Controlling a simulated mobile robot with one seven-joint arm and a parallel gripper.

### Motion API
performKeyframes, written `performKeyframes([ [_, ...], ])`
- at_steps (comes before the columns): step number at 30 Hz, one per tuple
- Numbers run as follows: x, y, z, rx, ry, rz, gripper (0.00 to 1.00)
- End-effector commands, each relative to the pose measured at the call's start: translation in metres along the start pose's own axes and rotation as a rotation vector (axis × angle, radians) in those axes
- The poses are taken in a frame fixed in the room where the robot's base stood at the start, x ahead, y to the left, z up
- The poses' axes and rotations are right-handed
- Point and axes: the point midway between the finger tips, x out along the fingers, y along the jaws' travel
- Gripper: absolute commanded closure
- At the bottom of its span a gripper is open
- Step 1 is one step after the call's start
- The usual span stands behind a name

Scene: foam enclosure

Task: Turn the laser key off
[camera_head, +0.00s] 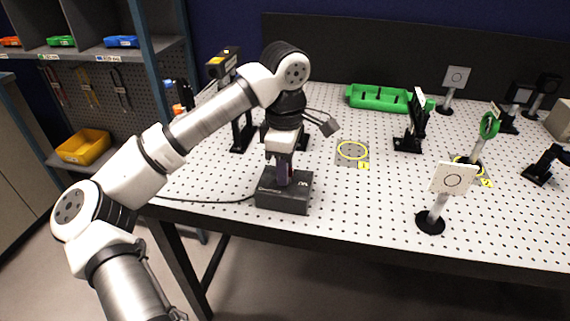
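A dark box (284,198) with a cable from its left side sits near the front edge of the perforated table; it looks like the laser's control box. My gripper (284,178) points down at the top of this box, with its fingertips at or just above it. The laser key itself cannot be made out; the fingers hide that spot. A dark purplish part shows between or on the fingers, and I cannot tell whether they are shut on anything. A black device with a yellow label (222,62), perhaps the laser, stands on a post behind my arm.
A yellow ring mark (352,150) lies right of the box. A white target card (453,179) on a post and a green ring mount (489,126) stand farther right. A black mount (414,125) and a green tray (375,98) are behind.

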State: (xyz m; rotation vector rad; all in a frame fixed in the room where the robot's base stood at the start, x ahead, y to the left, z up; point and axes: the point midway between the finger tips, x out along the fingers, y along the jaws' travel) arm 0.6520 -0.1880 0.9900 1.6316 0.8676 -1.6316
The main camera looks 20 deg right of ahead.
Motion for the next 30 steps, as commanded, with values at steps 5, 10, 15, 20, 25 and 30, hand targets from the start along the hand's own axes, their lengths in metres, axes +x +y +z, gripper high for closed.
performKeyframes([
  [5, -0.0001, 0.0000, 0.0000, 0.000, 0.000, 0.000, 0.74],
  [10, -0.0003, 0.0000, 0.0000, 0.000, 0.000, 0.000, 0.96],
  [15, -0.0004, 0.0000, 0.0000, 0.000, 0.000, 0.000, 1.00],
  [20, -0.0001, -0.0001, -0.0001, -0.010, 0.000, 0.000, 1.00],
  [25, 0.0006, 0.0000, -0.0004, -0.059, 0.002, 0.001, 1.00],
  [30, 0.0014, 0.0001, -0.0006, -0.162, 0.002, 0.002, 1.00],
])
